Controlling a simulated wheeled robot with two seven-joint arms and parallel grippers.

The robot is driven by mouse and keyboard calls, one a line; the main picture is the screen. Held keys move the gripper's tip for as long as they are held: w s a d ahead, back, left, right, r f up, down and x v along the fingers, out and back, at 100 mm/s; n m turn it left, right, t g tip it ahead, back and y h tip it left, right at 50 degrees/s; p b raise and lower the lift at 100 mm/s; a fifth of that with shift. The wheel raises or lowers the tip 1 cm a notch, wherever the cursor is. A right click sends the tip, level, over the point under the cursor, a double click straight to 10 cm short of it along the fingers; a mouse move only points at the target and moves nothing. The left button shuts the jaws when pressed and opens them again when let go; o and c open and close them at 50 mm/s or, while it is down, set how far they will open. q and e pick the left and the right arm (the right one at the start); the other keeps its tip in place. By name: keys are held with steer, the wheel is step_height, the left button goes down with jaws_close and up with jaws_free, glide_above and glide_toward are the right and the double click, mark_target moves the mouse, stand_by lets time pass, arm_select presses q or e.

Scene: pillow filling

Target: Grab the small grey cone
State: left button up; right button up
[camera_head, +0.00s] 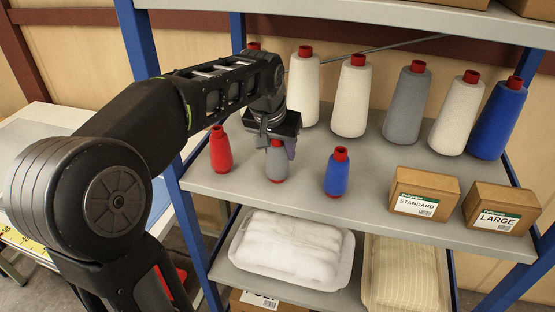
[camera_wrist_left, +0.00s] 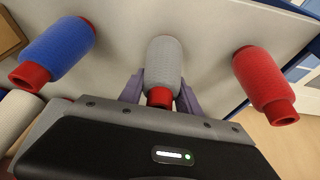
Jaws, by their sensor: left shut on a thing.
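The small grey cone (camera_head: 276,163) stands upright on the shelf in the head view, between a small red cone (camera_head: 220,150) and a small blue cone (camera_head: 337,172). My left gripper (camera_head: 284,145) reaches over it from behind and is shut on it. In the left wrist view the grey cone (camera_wrist_left: 164,65) sits between the two purple fingers of my left gripper (camera_wrist_left: 159,92), its red tip towards the palm. The gripper hides part of its top in the head view. My right gripper is not in view.
Large white, grey and blue cones, such as the large grey cone (camera_head: 408,104), stand behind. A STANDARD box (camera_head: 424,193) and a LARGE box (camera_head: 500,208) stand at the right. The upper shelf (camera_head: 380,12) hangs above. Packed pillows (camera_head: 290,248) lie below.

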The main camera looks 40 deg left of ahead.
arm_select(q)
jaws_close()
steer(key=shift+r, duration=0.2)
steer(key=shift+r, duration=0.55)
steer(key=shift+w+b+v, duration=0.2)
steer(key=shift+b+v, duration=0.5)
steer(key=shift+v, duration=0.3)
steer(key=s+d+b, duration=0.4)
steer(key=s+b, duration=0.1)
steer(key=s, duration=1.2)
steer(key=shift+d, duration=0.1)
